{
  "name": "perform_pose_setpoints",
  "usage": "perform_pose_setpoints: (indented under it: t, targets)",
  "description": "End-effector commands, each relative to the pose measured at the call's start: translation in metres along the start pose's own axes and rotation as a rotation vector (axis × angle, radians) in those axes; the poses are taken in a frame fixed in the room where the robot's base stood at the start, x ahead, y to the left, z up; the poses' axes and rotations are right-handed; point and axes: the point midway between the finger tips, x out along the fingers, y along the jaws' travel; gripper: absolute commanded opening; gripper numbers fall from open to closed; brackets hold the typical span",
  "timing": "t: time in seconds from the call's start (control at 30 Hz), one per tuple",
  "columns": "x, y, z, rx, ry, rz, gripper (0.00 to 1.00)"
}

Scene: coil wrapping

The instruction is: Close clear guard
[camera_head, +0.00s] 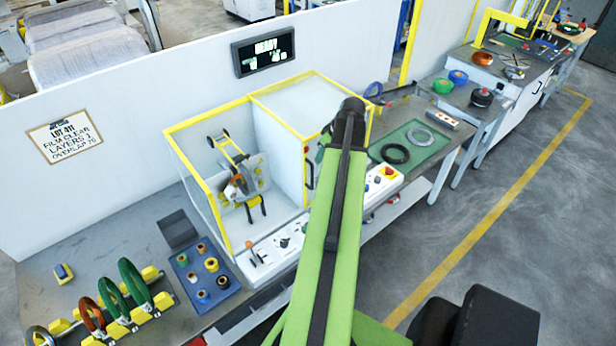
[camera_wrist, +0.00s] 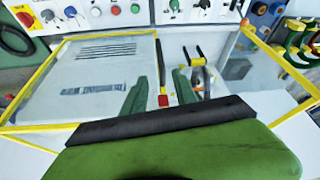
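The clear guard (camera_head: 283,150) is a pale see-through panel in a yellow frame, on the right part of the wrapping machine's enclosure. In the wrist view the panel (camera_wrist: 95,85) fills the left side. Its dark upright handle (camera_head: 309,168) has a red lower piece in the wrist view (camera_wrist: 163,99). The enclosure's left part is uncovered and shows the yellow and black wrapping mechanism (camera_head: 240,180). My gripper (camera_wrist: 163,80) has its two green fingers apart, on either side of the handle in the picture; contact cannot be told.
A control panel (camera_head: 275,245) runs along the machine's front. A blue tray (camera_head: 184,263) of small spools and a rack of coils (camera_head: 110,318) stand at left. A green mat (camera_head: 428,134) with rings lies at right. The floor at right is clear.

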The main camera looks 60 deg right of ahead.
Motion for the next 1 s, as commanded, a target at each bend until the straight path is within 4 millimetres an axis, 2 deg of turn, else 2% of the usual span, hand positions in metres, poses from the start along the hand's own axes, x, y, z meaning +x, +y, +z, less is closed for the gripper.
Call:
perform_pose_setpoints:
  t: [0.03,0.6,0.73,1.0]
  targets:
    - [0.017,0.0,0.002,-0.002,0.0,-0.001,0.34]
    - [0.145,-0.004,0.0,-0.007,0.0,-0.004,0.34]
    - [0.158,-0.004,-0.002,-0.007,0.0,-0.003,0.34]
    - [0.157,-0.005,-0.004,-0.007,0.0,-0.003,0.34]
